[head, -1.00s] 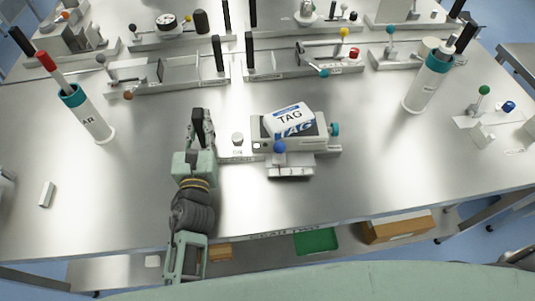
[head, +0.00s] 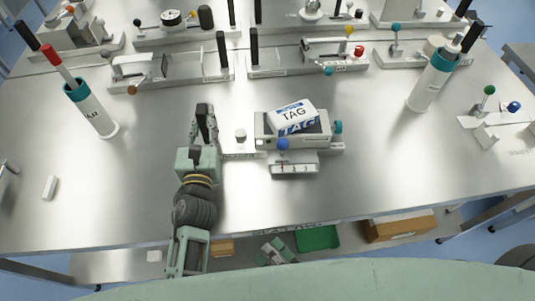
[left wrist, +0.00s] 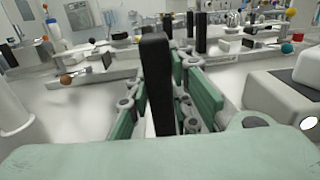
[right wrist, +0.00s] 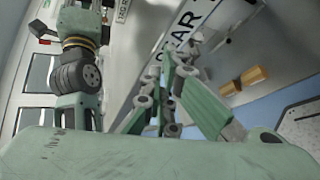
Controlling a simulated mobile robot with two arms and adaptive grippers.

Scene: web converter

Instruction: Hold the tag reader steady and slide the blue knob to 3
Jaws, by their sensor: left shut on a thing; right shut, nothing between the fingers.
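The tag reader (head: 322,141) is a grey box on the metal table, with a white and blue TAG pack (head: 293,115) on its top. Its blue knob (head: 282,144) is at the front, above the left part of a small numbered scale plate (head: 294,170). My left gripper (head: 205,122) is left of the reader, shut on an upright black handle, which stands between the fingers in the left wrist view (left wrist: 157,85). My right gripper (head: 275,247) is shut and empty, low in front of the table edge; its fingers show in the right wrist view (right wrist: 170,90).
A white button (head: 240,135) sits between the left gripper and the reader. White cylinders stand at left (head: 97,115) and right (head: 428,88). Fixtures with black handles line the back. A green tray (head: 317,238) lies below.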

